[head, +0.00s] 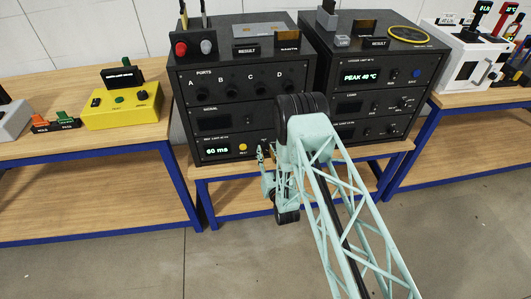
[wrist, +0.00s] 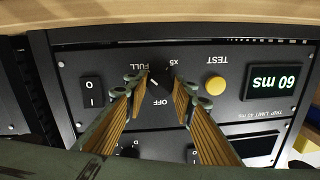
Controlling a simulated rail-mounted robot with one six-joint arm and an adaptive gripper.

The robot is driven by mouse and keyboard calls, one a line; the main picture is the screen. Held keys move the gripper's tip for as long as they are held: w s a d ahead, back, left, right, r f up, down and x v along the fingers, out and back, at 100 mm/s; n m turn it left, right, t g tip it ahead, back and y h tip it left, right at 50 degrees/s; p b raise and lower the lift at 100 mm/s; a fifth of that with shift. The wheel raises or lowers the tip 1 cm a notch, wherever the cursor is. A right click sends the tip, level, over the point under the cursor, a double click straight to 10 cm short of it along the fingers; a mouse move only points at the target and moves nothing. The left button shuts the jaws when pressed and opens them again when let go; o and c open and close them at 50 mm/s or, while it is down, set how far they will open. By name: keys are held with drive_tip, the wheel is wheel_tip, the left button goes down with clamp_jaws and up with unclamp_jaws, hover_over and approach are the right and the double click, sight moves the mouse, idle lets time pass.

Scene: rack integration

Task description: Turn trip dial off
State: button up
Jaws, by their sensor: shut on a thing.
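The trip dial (wrist: 155,81) sits on the black lower panel, between labels FULL, x5 and OFF, which appear upside down in the wrist view. My gripper (wrist: 156,77) has its two fingertips around the dial and is shut on it. A pale mark shows on the dial, but I cannot tell for sure which label it points at. In the head view my gripper (head: 262,156) is at the lower right of the left black rack, and the dial is hidden there.
Beside the dial are a yellow TEST button (wrist: 215,86), a display reading 60 ms (wrist: 272,83) and a black rocker switch (wrist: 92,92). A second black rack (head: 375,100) stands at right. A yellow box (head: 122,108) is on the left bench.

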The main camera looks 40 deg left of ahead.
drive_tip(key=n+b, duration=0.3)
drive_tip(key=n, duration=0.3)
drive_tip(key=shift+h, duration=0.3)
drive_tip(key=n+b, duration=0.3)
drive_tip(key=n, duration=0.3)
drive_tip(key=shift+r+n+h+b, duration=0.1)
drive_tip(key=shift+n+h+b, duration=0.2)
drive_tip(key=shift+n+b, duration=0.1)
drive_tip(key=n+b, duration=0.3)
drive_tip(key=n, duration=0.3)
drive_tip(key=shift+r+t, duration=0.1)
drive_tip(key=shift+t, duration=0.3)
drive_tip(key=n+b, duration=0.2)
drive_tip(key=n, duration=0.1)
drive_tip(key=shift+n, duration=0.4)
drive_tip(key=shift+r+n+t+h+b, duration=0.15)
drive_tip(key=shift+n+t+h+b, duration=0.3)
drive_tip(key=shift+n, duration=0.85)
drive_tip(key=o, duration=0.9)
